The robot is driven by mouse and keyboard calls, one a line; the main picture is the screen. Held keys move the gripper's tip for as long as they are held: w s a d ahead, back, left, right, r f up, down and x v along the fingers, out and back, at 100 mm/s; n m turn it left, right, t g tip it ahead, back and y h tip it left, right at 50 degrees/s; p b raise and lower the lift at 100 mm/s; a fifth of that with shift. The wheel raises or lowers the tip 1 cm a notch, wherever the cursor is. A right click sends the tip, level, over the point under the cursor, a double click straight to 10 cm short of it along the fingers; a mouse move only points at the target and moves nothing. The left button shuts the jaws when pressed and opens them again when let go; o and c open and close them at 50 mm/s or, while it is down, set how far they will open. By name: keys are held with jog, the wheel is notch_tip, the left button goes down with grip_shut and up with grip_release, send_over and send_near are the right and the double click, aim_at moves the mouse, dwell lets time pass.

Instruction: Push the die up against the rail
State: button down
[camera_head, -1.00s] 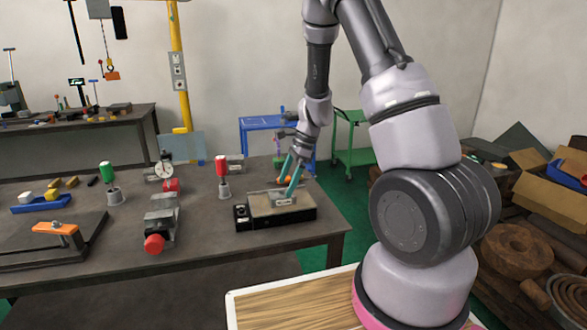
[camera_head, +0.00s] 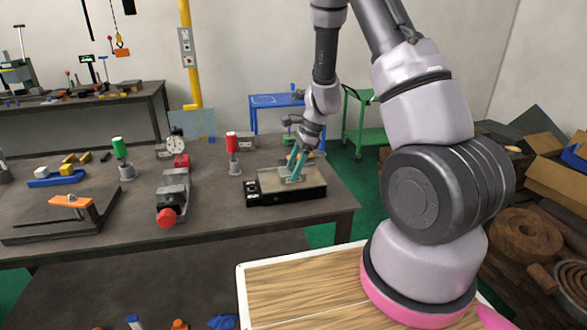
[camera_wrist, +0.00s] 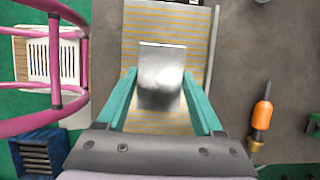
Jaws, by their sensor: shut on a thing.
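The die is a shiny grey metal block (camera_wrist: 161,80) on the yellow-striped top of the chuck (camera_wrist: 165,18). My gripper (camera_wrist: 160,76) has its teal fingers on either side of the die, shut on it. The rail looks to be the thin grey strip (camera_wrist: 213,48) along the right edge of the striped top in the wrist view. A strip of bare top shows between die and rail. In the head view my gripper (camera_head: 296,176) points down at the chuck (camera_head: 268,193), a dark-based box near the table's right end; the die is hard to make out there.
In the wrist view an orange-handled tool (camera_wrist: 262,115) lies right of the chuck. In the head view a red-topped stand (camera_head: 233,155) and a vise-like fixture with a red knob (camera_head: 172,195) stand left of the chuck. The tabletop (camera_head: 215,205) between them is clear.

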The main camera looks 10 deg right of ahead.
jog(key=shift+w, duration=0.2)
jog(key=shift+w, duration=1.45)
jog(key=shift+w, duration=0.1)
grip_release()
jog(key=shift+r, duration=0.1)
